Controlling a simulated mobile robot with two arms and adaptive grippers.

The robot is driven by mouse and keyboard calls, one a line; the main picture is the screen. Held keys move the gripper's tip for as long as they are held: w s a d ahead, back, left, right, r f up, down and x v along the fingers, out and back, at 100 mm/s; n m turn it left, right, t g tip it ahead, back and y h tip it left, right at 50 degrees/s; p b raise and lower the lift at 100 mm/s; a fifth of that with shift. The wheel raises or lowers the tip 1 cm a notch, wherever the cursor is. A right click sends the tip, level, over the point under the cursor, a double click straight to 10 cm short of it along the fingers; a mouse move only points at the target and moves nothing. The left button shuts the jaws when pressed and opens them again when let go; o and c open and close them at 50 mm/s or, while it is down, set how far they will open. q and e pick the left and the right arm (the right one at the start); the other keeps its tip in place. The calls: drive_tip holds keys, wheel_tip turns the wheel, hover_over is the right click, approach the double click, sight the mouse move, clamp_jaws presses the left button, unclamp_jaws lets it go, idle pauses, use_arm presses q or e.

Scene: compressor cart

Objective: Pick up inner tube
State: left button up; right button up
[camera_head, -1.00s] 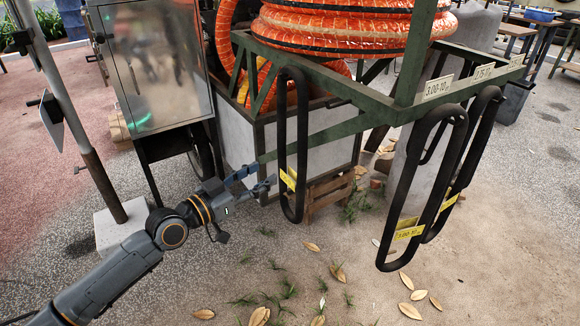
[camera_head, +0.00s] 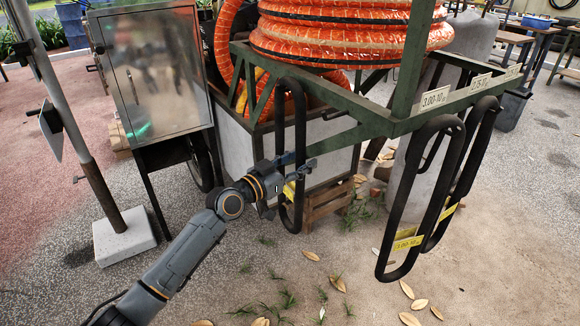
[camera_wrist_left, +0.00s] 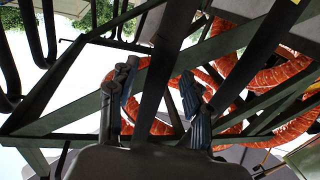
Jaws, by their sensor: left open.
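A black inner tube (camera_head: 280,112) hangs as a long narrow loop from the green rack, with a yellow label partly hidden behind my left gripper. My left gripper (camera_head: 302,164) is open at the lower half of this loop. In the left wrist view, its two fingers (camera_wrist_left: 159,78) are spread, and a dark strand of the tube (camera_wrist_left: 167,50) runs between them in the picture. I cannot tell whether they touch it. Two more black tubes hang at the right, a front one (camera_head: 394,205) and one behind it (camera_head: 478,150). My right gripper is not in view.
The green rack frame (camera_head: 345,100) carries coiled orange hose (camera_head: 340,45) above the hanging tubes. A metal cabinet (camera_head: 155,75) and a pole (camera_head: 75,135) on a white block stand at the left. The ground in front is open, with scattered leaves.

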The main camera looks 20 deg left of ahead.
use_arm(q)
drive_tip(key=shift+w, duration=0.15)
clamp_jaws()
drive_tip(key=shift+r, duration=0.1)
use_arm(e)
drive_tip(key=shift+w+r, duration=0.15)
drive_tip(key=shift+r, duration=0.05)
